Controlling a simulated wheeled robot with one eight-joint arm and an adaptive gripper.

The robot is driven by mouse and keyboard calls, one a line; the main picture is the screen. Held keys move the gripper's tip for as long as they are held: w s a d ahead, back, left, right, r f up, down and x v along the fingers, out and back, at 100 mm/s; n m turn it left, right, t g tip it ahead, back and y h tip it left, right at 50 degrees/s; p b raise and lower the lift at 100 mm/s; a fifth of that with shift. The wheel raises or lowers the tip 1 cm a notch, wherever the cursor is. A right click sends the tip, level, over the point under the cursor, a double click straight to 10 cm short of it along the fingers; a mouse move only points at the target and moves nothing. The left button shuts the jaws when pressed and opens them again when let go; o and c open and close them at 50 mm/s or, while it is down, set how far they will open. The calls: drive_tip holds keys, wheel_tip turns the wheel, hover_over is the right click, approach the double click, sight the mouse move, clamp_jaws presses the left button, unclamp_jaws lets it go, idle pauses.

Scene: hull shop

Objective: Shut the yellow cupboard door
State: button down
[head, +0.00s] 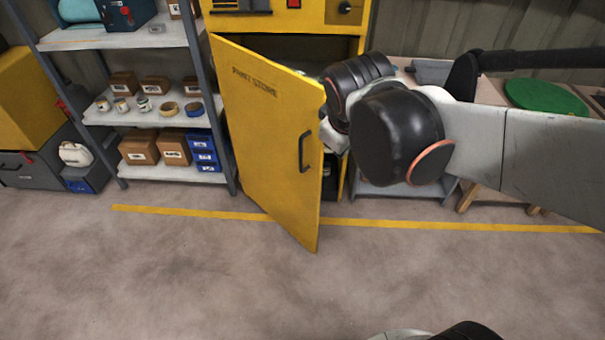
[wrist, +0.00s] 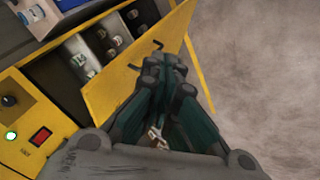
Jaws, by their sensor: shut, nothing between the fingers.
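The yellow cupboard door (head: 262,135) stands open in the head view, hinged at its left and swung out towards me. It bears dark lettering and a black handle (head: 305,152) near its free edge. The yellow cupboard (head: 270,22) is partly hidden behind the door and my arm. In the wrist view the door (wrist: 112,88) shows beside the open cupboard with small containers inside. My gripper (wrist: 164,64) is shut and empty, overlapping the door panel there. I cannot tell whether it touches the door. In the head view my wrist is by the door's upper free edge and hides the fingers.
A grey shelf rack (head: 150,120) with boxes and tins stands left of the cupboard. A bench with a green disc (head: 545,97) is at the right. A yellow line (head: 430,224) crosses the floor below the door. The floor (head: 180,280) in front is clear.

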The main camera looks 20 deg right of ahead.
drive_tip(key=w+a+f+n+h+p, duration=0.1)
drive_tip(key=w+f+n, duration=0.15)
drive_tip(key=w, duration=0.25)
drive_tip(key=w+a+f+n+h, duration=0.1)
drive_tip(key=w+a+n, duration=0.1)
drive_tip(key=w+n, duration=0.3)
drive_tip(key=w+a+f+n+g+h+p, duration=0.1)
drive_tip(key=w+a+f+n+h, duration=0.2)
drive_tip(key=w+f, duration=0.5)
drive_tip(key=n+h+b, duration=0.1)
drive_tip(key=n+b, duration=0.3)
drive_tip(key=n, duration=0.3)
approach(314, 181)
wheel_tip(314, 181, down, 3)
drive_tip(key=a, duration=0.1)
drive_tip(key=shift+w+d+b, duration=0.2)
drive_tip(key=shift+w+d, duration=0.1)
drive_tip(key=shift+d, duration=0.3)
drive_tip(key=shift+w+d+b, duration=0.15)
drive_tip(key=shift+w+d, duration=0.15)
drive_tip(key=shift+d, duration=0.35)
drive_tip(key=shift+w+d+b, duration=0.2)
drive_tip(key=shift+w+d, duration=0.1)
drive_tip(key=shift+d, duration=0.3)
